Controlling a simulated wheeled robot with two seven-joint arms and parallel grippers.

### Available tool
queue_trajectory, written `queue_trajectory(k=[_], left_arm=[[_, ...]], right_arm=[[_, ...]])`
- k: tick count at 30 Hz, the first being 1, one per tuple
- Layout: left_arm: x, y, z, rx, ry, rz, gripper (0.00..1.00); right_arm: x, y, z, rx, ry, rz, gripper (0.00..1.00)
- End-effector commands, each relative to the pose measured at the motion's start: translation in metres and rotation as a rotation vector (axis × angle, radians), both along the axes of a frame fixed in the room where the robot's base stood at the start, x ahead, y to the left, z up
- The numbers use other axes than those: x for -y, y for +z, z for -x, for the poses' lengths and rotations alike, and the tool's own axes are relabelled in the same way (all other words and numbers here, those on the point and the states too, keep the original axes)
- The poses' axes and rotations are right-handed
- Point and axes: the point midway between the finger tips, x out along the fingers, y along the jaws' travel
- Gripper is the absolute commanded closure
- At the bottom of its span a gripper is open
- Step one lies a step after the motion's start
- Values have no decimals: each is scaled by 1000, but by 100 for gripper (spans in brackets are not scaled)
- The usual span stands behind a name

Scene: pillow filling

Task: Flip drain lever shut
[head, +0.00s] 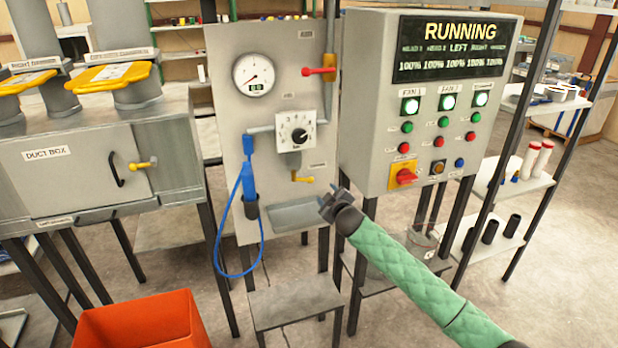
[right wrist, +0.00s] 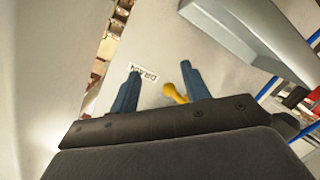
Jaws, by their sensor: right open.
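The drain lever is a small yellow handle (head: 303,180) low on the grey gauge panel, above a metal trough. In the head view its handle lies roughly level, pointing right from its pivot. My right gripper (head: 333,205) is just below and to the right of it, apart from it in that view. In the right wrist view the yellow lever (right wrist: 174,93) shows between the two open blue fingers (right wrist: 163,92), nearer the right one, with the DRAIN label (right wrist: 146,75) beside it. Contact cannot be told. My left gripper is not in view.
The metal trough (head: 293,215) juts out beneath the lever. A blue hose (head: 222,235) hangs left of it. The control box (head: 385,150) reading RUNNING stands to the right. A red lever (head: 318,71) is higher on the panel. An orange bin (head: 140,322) is at lower left.

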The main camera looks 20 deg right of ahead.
Motion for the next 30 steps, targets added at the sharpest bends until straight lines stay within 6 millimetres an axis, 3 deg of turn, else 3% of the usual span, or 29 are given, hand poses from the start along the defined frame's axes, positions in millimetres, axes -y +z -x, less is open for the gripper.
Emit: queue_trajectory(k=[4,14,30], left_arm=[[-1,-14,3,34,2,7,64],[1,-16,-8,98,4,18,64],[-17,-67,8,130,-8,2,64]], right_arm=[[-13,9,-6,96,92,-14,53],[-34,29,-9,193,192,-53,53],[-45,29,-73,191,190,-54,53]])
